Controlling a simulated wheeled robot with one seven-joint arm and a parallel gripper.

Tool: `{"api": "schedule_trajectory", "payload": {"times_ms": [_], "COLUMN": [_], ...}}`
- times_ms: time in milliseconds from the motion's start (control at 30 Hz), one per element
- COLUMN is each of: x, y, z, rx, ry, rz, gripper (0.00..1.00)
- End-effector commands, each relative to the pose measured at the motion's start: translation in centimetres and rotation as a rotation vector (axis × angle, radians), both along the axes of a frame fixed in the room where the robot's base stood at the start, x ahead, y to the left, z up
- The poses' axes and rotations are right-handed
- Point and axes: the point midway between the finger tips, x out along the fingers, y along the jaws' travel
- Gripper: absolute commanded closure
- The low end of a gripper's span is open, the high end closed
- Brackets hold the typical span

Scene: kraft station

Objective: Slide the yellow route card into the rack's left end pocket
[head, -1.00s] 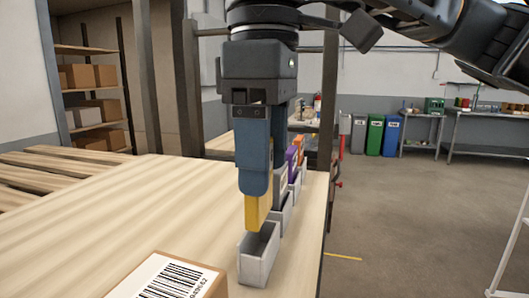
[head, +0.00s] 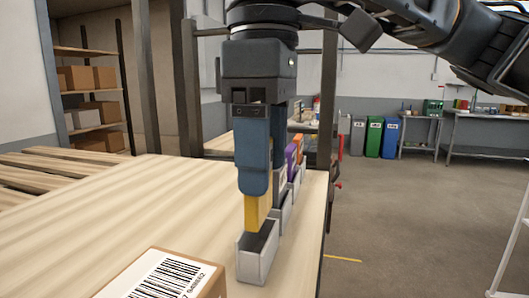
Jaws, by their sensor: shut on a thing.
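The yellow route card (head: 256,213) is held upright in my gripper (head: 259,185), whose blue fingers are shut on its upper part. The card's lower end shows below the fingers, at the far part of the nearest pocket (head: 257,262) of the grey rack. This pocket is open-topped and looks empty apart from the card. I cannot tell whether the card's lower edge is inside its rim or just above it. The rack's other pockets (head: 286,213) run away behind it and are partly hidden by the gripper.
A purple card (head: 291,158) and an orange card (head: 299,145) stand in farther pockets. A cardboard box with a barcode label (head: 165,278) sits at the table's near edge. The wooden table (head: 120,210) is clear to the left; its right edge runs close beside the rack.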

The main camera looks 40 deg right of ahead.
Motion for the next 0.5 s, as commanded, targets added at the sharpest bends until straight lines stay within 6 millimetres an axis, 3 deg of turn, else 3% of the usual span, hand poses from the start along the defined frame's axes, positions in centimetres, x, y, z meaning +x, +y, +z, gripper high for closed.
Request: {"api": "schedule_trajectory", "payload": {"times_ms": [500], "x": [0.00], "y": [0.01], "z": [-0.30], "rx": [0.001], "ry": [-0.001], "rz": [0.000], "gripper": [0.62]}}
